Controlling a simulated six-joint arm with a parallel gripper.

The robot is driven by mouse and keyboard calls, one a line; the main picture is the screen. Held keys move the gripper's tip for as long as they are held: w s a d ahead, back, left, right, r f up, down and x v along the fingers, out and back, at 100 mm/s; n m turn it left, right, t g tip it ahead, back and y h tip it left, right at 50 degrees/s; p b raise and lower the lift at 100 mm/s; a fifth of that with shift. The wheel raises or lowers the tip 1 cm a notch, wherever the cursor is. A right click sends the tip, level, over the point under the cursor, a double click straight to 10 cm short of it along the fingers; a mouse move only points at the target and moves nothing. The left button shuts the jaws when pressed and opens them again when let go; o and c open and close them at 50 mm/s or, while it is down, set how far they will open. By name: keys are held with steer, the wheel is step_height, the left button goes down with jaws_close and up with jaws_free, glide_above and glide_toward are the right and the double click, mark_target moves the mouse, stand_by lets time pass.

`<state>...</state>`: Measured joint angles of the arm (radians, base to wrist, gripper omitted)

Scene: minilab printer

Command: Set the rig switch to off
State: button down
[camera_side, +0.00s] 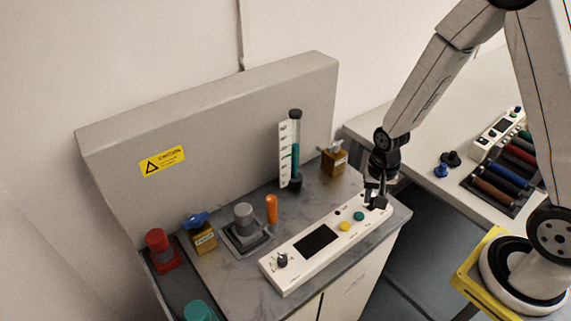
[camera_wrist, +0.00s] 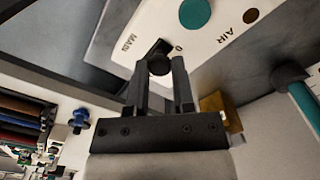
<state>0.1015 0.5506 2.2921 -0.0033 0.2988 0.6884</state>
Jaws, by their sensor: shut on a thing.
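The long white control panel (camera_side: 330,240) lies on the grey bench top in the side view. My gripper (camera_side: 375,201) is at the panel's right end, pointing down. In the wrist view my gripper (camera_wrist: 162,75) has its two fingers around a black switch knob (camera_wrist: 158,58) and is shut on it. A "0" mark is printed on the panel beside the knob. In the side view my gripper mostly covers this knob.
The panel also carries a teal button (camera_side: 358,216), a yellow button (camera_side: 345,226), a dark screen (camera_side: 316,240) and another black knob (camera_side: 282,260). A brass valve block (camera_side: 333,161) and a teal column (camera_side: 294,160) stand behind. A second bench (camera_side: 420,120) is at right.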

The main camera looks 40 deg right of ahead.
mark_target(373, 200)
steer(key=shift+a, duration=0.15)
steer(key=shift+c, duration=2.3)
jaws_free()
steer(key=shift+r, duration=0.2)
steer(key=shift+r, duration=3.75)
steer(key=s+a+r+n+t, duration=0.1)
steer(key=n, duration=0.2)
steer(key=s+a+r+n, duration=0.1)
steer(key=n, duration=0.2)
steer(key=s+a+r+n+t, duration=0.1)
steer(key=n, duration=0.2)
steer(key=shift+s+r+t, duration=0.25)
steer(key=shift+r+t, duration=0.05)
